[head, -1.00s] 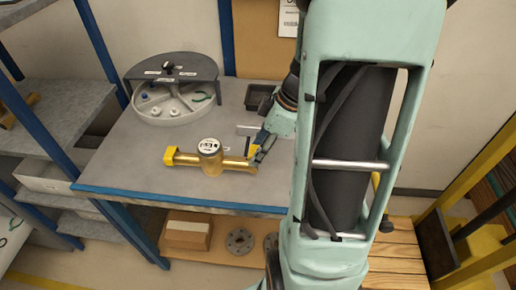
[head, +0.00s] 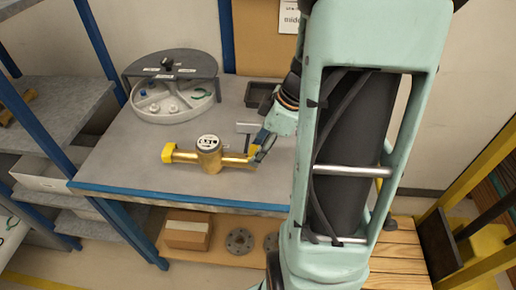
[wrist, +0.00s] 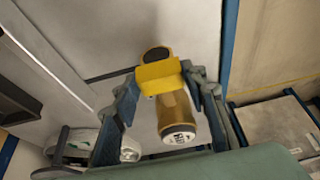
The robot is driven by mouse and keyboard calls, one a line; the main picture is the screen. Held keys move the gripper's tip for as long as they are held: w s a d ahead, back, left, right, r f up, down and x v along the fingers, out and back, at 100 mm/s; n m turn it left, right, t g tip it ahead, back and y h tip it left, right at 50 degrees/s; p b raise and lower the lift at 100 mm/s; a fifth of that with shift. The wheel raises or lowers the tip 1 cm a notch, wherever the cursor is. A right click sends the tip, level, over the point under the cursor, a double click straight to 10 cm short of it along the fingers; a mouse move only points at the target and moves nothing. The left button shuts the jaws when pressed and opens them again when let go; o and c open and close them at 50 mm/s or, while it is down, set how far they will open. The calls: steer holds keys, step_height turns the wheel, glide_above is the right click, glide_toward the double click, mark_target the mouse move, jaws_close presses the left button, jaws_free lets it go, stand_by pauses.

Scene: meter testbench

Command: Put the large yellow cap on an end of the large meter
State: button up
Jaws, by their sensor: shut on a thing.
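The large meter is a brass body with a round white dial (head: 208,143), lying on the grey table; it also shows in the wrist view (wrist: 179,132). A yellow cap (head: 168,152) sits on its left end in the head view. My gripper (head: 257,155) is at the meter's right end. In the wrist view my gripper (wrist: 160,80) is shut on another yellow cap (wrist: 158,76), with a finger on each side. This cap lies in line with the brass pipe and appears to meet its end. How far it is seated I cannot tell.
A round divided tray (head: 165,112) with a dark half-lid stands at the back left of the table (head: 125,165). A small dark bin (head: 262,93) is at the back. Boxes and flanges lie on the shelf below. The table left of the meter is clear.

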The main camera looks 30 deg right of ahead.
steer(key=shift+f+b, duration=0.9)
steer(key=shift+b, duration=0.35)
steer(key=o, duration=0.9)
steer(key=shift+c, duration=0.2)
steer(key=o, duration=0.5)
steer(key=shift+c, duration=0.2)
steer(key=shift+r, duration=0.1)
steer(key=shift+r+p, duration=1.7)
steer(key=shift+r, duration=1.75)
